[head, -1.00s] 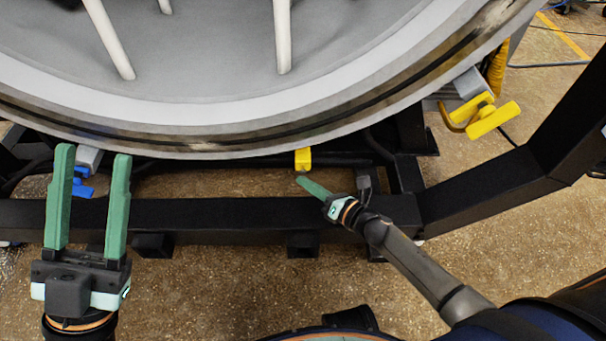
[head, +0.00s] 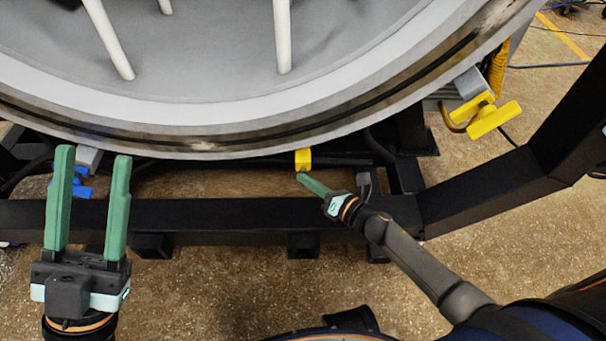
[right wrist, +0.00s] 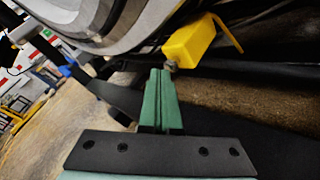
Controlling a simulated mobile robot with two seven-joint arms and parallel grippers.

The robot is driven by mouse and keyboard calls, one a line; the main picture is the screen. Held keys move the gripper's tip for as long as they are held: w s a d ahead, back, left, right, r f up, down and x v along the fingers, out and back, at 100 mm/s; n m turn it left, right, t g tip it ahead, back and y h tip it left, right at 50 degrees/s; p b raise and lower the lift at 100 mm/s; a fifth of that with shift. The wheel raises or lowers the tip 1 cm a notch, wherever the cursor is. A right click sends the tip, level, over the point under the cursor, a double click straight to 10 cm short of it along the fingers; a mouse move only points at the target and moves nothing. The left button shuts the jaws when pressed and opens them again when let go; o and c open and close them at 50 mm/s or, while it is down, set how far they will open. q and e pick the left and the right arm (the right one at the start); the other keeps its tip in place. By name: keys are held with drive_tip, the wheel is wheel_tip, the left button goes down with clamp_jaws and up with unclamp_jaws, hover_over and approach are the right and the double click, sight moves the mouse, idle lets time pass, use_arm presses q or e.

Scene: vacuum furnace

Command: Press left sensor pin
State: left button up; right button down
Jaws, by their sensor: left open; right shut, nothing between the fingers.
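A yellow sensor block (head: 303,159) sits under the rim of the round furnace door. In the right wrist view the same yellow block (right wrist: 190,42) has a small grey pin (right wrist: 171,65) on its near lower end. My right gripper (head: 300,177) is shut and empty, its green fingertips just below the block. In the right wrist view its fingertips (right wrist: 160,72) are right at the pin; I cannot tell whether they touch it. My left gripper (head: 92,153) is open and empty at the left, in front of a blue part (head: 82,184).
The furnace rim (head: 200,145) curves above both grippers. A black frame beam (head: 230,212) runs across below it. A yellow handle-like part (head: 492,117) hangs at the right. The floor in front of the beam is open.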

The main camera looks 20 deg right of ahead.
drive_tip(key=shift+w+d+r, duration=0.2)
drive_tip(key=shift+w+d, duration=0.1)
drive_tip(key=shift+w, duration=0.25)
idle(0.5)
drive_tip(key=shift+s+a, duration=0.2)
drive_tip(key=shift+s, duration=0.4)
drive_tip(key=shift+s+a, duration=0.15)
drive_tip(key=shift+s, duration=0.4)
drive_tip(key=shift+f, duration=0.1)
drive_tip(key=s+a+p, duration=0.1)
drive_tip(key=s, duration=0.5)
drive_tip(key=shift+a, duration=0.4)
